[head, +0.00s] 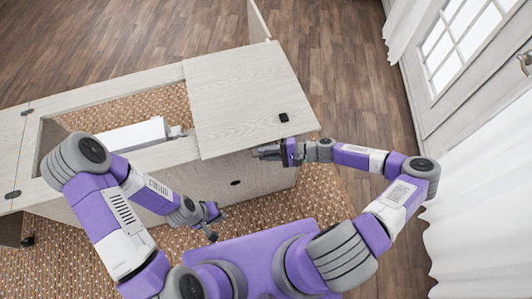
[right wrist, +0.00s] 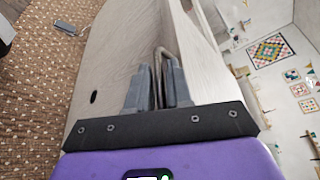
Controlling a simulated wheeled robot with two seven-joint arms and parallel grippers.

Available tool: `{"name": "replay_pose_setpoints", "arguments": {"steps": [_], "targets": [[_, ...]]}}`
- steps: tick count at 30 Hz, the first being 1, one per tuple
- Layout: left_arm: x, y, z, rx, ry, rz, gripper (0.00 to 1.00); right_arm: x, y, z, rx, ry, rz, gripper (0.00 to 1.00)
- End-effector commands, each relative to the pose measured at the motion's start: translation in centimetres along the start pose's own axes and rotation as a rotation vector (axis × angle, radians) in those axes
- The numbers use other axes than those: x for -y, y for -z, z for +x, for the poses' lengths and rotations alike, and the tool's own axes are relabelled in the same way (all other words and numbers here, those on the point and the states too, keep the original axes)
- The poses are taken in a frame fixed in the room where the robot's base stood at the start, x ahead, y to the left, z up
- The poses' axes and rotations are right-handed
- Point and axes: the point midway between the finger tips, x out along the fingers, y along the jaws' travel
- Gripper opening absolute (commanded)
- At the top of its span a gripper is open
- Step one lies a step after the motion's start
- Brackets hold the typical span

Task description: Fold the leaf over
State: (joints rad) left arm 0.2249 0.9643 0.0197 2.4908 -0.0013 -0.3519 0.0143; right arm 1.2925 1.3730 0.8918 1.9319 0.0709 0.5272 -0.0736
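The leaf (head: 238,85) is a flat, pale wood-grain panel covering the right part of the cabinet top (head: 140,80). My right gripper (head: 264,152) is at its front edge, near the front right corner. A white sewing machine (head: 135,135) lies in the open well left of the leaf.
A small black block (head: 284,117) sits on the leaf near its right edge. An upright panel (head: 258,22) stands at the back. The cabinet front has a dark hole (head: 235,183). A patterned rug (head: 325,200) lies below. A white curtain (head: 480,200) hangs at right.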

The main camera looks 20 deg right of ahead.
Motion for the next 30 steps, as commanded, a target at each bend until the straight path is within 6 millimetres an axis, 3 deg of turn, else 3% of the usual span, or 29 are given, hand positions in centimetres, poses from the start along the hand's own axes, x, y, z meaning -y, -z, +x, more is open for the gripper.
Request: {"name": "replay_pose_setpoints", "arguments": {"steps": [8, 12, 24, 30], "targets": [[0.0, 0.0, 0.0, 0.000, 0.000, 0.000, 0.20, 0.0, 0.0, 0.2, 0.001, 0.000, 0.000, 0.20], [0.0, 0.0, 0.0, 0.000, 0.000, 0.000, 0.20, 0.0, 0.0, 0.2, 0.001, 0.000, 0.000, 0.00], [-0.1, 0.0, -0.1, 0.000, 0.000, 0.000, 0.20, 0.1, -0.1, 0.2, 0.000, -0.001, 0.002, 0.00], [-0.5, -0.1, -1.4, 0.000, 0.000, 0.000, 0.20, 1.5, -0.8, -0.2, -0.001, -0.009, 0.021, 0.00]]}}
